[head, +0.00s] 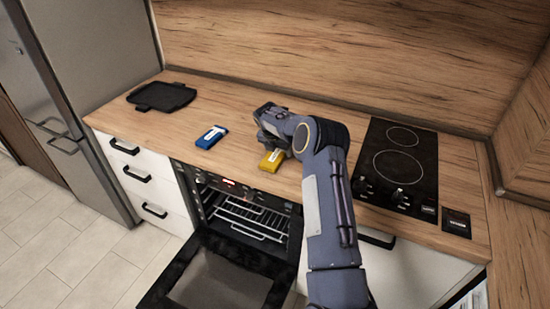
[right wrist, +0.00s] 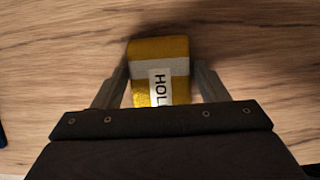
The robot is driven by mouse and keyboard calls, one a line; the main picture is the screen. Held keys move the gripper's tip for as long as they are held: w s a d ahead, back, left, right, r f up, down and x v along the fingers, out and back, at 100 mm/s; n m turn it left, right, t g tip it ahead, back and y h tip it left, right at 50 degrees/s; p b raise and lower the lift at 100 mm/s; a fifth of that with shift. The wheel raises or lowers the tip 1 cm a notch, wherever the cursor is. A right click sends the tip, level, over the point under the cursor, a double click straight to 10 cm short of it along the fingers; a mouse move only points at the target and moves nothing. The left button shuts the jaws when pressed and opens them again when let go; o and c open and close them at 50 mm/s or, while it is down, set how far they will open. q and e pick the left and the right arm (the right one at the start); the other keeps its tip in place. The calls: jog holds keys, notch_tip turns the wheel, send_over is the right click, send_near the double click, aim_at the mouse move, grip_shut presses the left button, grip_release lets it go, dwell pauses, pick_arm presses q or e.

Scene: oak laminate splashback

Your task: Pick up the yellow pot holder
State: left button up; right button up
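The yellow pot holder (head: 271,161) lies on the wooden counter just above the open oven, partly hidden by my right arm in the head view. In the right wrist view the yellow pot holder (right wrist: 158,62) has a pale band and a label, and it sits between the two fingers of my right gripper (right wrist: 161,88). The fingers stand apart on either side of it, with a small gap visible near the left finger. In the head view my right gripper (head: 270,118) is over the counter, its fingertips hard to make out. My left gripper is not in view.
A blue item with a white label (head: 211,137) lies on the counter to the left. A black tray (head: 161,97) is further left. A black hob (head: 400,165) is at the right. The oven door (head: 215,280) hangs open below the counter edge.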

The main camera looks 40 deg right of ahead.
jog(key=c, duration=0.6)
jog(key=shift+r, duration=0.1)
